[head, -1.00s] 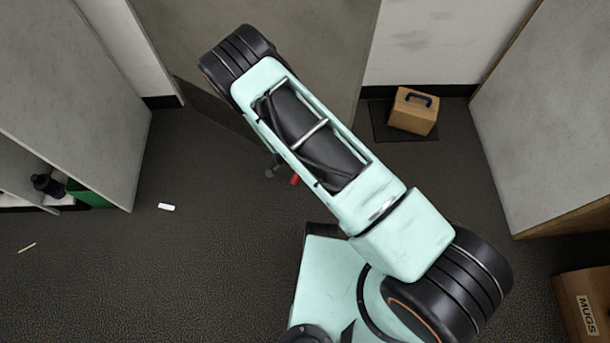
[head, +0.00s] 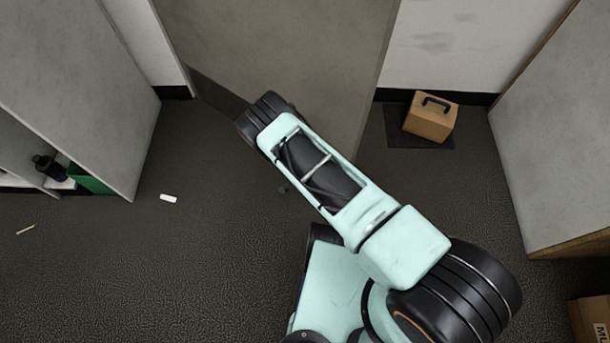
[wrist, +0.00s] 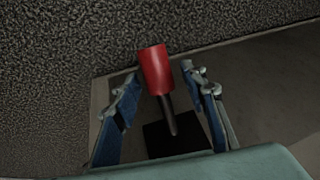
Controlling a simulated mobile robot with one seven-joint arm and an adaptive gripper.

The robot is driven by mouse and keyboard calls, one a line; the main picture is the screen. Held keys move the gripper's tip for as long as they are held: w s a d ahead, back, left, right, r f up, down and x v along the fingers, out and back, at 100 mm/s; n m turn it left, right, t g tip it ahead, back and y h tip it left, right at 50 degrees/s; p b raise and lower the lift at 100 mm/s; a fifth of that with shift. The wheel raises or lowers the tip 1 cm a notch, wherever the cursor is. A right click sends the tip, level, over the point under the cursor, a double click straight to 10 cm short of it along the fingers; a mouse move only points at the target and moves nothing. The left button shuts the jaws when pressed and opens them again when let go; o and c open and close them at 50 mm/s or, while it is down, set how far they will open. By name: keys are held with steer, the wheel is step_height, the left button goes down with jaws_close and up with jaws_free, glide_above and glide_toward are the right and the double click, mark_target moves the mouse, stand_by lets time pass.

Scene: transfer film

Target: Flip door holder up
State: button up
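The door holder shows in the wrist view as a red tip (wrist: 154,70) on a dark rod, in front of a black square plate (wrist: 178,138). My gripper (wrist: 160,78) is open, with one blue-grey finger on each side of the holder. Gaps show between the red tip and both fingers, and nothing is gripped. In the head view, the grey-brown door (head: 290,50) stands beyond my arm. My arm hides the red tip and most of the gripper there. A small dark part shows below the arm, too small to identify.
A cardboard case (head: 431,120) sits on a dark mat (head: 393,128) to the right of the door. A shelf unit (head: 75,85) stands at left and a grey cabinet (head: 555,140) at right.

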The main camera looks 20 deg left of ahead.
steer(key=shift+w+f, duration=0.15)
steer(key=shift+f, duration=0.1)
jaws_close()
stand_by(0.3)
